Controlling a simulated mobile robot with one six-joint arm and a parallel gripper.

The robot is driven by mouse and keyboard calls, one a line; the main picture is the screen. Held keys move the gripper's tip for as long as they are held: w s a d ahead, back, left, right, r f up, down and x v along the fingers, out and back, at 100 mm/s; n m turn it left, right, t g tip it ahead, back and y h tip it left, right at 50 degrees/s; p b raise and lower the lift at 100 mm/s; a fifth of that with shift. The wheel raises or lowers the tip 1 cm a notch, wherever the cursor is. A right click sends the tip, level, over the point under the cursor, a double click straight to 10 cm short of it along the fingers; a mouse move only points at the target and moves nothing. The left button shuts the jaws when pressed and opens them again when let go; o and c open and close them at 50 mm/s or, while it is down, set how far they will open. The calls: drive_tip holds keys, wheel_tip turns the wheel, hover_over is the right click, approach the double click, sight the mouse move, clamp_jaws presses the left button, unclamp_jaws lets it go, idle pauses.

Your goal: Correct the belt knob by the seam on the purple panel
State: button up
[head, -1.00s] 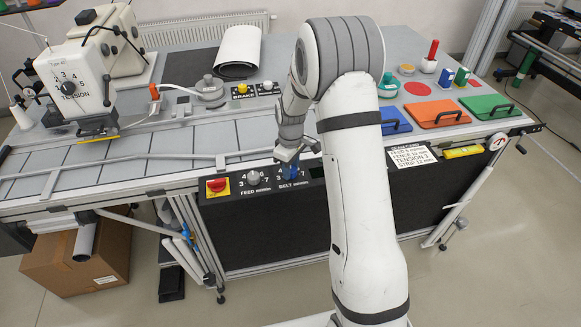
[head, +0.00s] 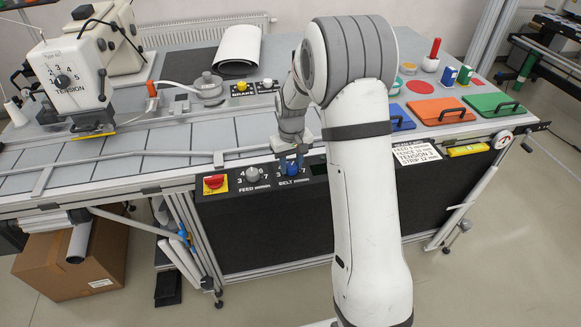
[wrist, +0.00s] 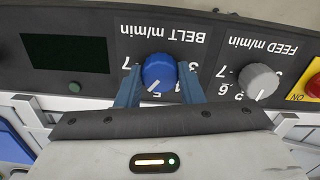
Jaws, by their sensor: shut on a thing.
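My gripper (head: 291,164) is at the knob. In the wrist view its two blue-grey fingers (wrist: 159,86) stand on either side of the knob, shut on it. The knob's exact setting is hard to read. No purple panel or seam is clear in these views.
The grey feed knob (wrist: 260,82) is close beside the gripper, with a red-on-yellow switch (head: 215,184) beyond it. A dark display (wrist: 66,58) and green button (wrist: 75,87) are on the other side. A settings card (head: 415,153) lies further right.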

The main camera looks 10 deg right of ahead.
sight(291, 165)
drive_tip(key=shift+m+b, duration=0.3)
drive_tip(key=shift+m, duration=0.5)
drive_tip(key=o, duration=1)
drive_tip(key=shift+r, duration=0.1)
wheel_tip(291, 165, up, 8)
drive_tip(key=shift+f+b, duration=0.15)
drive_tip(key=shift+b, duration=0.45)
